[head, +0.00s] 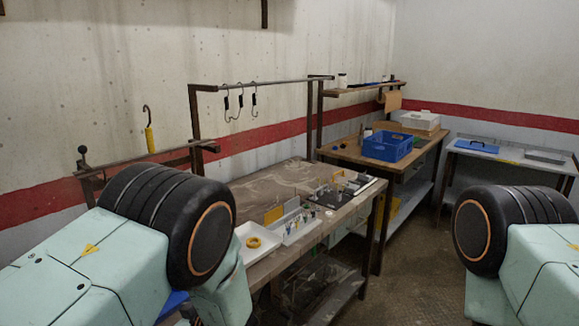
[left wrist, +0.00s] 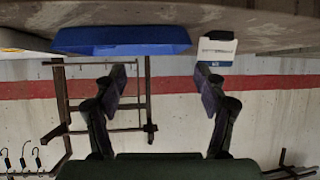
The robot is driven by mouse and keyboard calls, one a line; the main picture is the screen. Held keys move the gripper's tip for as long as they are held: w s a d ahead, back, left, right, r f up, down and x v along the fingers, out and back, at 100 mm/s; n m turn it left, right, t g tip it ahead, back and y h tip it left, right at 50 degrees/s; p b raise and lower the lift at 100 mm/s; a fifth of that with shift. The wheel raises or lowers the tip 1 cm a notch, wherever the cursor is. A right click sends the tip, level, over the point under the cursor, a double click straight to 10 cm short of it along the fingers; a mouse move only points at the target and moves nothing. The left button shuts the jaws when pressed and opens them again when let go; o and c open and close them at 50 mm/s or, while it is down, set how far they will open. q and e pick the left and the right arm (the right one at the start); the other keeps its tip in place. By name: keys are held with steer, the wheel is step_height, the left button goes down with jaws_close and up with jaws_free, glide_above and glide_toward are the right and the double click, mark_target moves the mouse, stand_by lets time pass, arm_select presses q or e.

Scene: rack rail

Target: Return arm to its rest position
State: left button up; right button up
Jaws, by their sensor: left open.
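My left gripper (left wrist: 160,82) shows in the left wrist view, with its two dark fingers spread wide and nothing between them. That view appears upside down, facing the wall with its red stripe. In the head view, my left arm shows at the left and my right arm at the right. Neither gripper can be made out there. Several dark hooks hang from the rack rail (head: 262,83); hooks (left wrist: 22,158) also show at the lower left of the wrist view. A hook with a yellow handle (head: 150,138) stands by the left rail.
A workbench (head: 270,180) holds a white tray (head: 257,243) with a yellow ring and small parts. A blue crate (head: 388,147) stands on the bench behind. In the wrist view, a blue object (left wrist: 120,40) and a white box (left wrist: 216,50) lie beyond the fingers.

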arm_select(q)
steer(key=s+f+m+h+b, duration=0.5)
steer(key=s+f+m, duration=0.3)
steer(key=s+f, duration=0.5)
steer(key=s+f+m+g+h+b, duration=0.1)
steer(key=s+f+g+b, duration=0.1)
steer(key=s, duration=0.6)
steer(key=s+d+f+m+g+h+b, duration=0.1)
steer(key=s+f+g+h+b, duration=0.1)
steer(key=s+f+b, duration=0.2)
steer(key=s+d+f+m+g+h+b, duration=0.1)
steer(key=s+f+g+h+b, duration=0.1)
steer(key=s+f, duration=0.4)
steer(key=s+b, duration=0.1)
steer(key=s, duration=0.4)
steer(key=shift+s+d+f+g, duration=0.25)
steer(key=shift+s+g, duration=0.05)
steer(key=shift+s, duration=0.1)
